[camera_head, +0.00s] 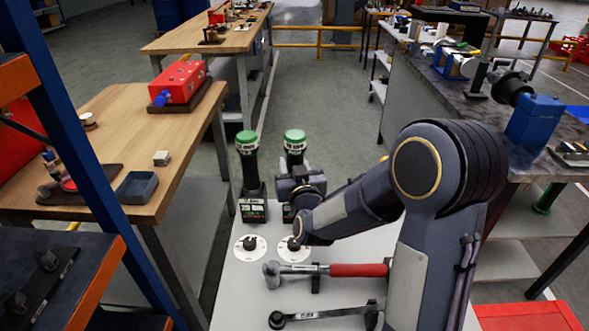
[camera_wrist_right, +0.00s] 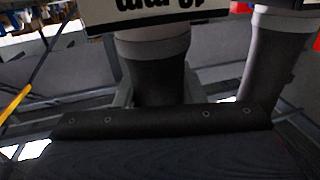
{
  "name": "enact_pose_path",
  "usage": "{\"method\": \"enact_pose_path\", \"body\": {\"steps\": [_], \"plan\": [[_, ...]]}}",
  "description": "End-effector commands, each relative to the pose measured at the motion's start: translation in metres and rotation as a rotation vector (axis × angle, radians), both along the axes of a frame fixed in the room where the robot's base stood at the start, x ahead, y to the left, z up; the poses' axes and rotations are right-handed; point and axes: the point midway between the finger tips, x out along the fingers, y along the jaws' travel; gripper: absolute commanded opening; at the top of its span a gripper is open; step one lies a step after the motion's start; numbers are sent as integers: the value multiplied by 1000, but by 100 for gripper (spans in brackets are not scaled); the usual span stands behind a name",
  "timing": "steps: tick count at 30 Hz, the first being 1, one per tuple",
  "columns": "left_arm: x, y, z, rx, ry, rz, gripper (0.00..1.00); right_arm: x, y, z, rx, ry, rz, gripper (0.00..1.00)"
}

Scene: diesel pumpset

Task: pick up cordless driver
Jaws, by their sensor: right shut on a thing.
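Two cordless drivers stand upright side by side at the far end of the pale tabletop, with green tops and dark handles. The left driver (camera_head: 249,172) is free, with a labelled base. My right gripper (camera_head: 298,182) is shut around the handle of the right driver (camera_head: 295,145), below its green top. In the right wrist view the held driver's handle (camera_wrist_right: 155,65) and its upside-down white label are close up, behind my gripper's dark bar (camera_wrist_right: 165,121). The other driver (camera_wrist_right: 263,60) stands to the right there. My left gripper is out of view.
A wooden bench (camera_head: 115,110) stands left and a grey workbench (camera_head: 405,90) right, with an aisle between.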

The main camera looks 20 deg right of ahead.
Motion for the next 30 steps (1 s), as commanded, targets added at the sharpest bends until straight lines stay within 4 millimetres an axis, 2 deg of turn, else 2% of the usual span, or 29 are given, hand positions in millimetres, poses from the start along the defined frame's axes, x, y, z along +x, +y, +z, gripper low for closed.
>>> {"method": "enact_pose_path", "body": {"steps": [5, 11, 24, 30], "plan": [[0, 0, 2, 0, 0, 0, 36, 1, 0, 8, 0, -5, 0, 0], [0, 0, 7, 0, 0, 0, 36, 0, 0, 34, 2, -11, 0, 0], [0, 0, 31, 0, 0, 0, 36, 0, 0, 128, 3, -10, 1, 0], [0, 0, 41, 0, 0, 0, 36, 0, 0, 160, 1, -7, 1, 0]]}}
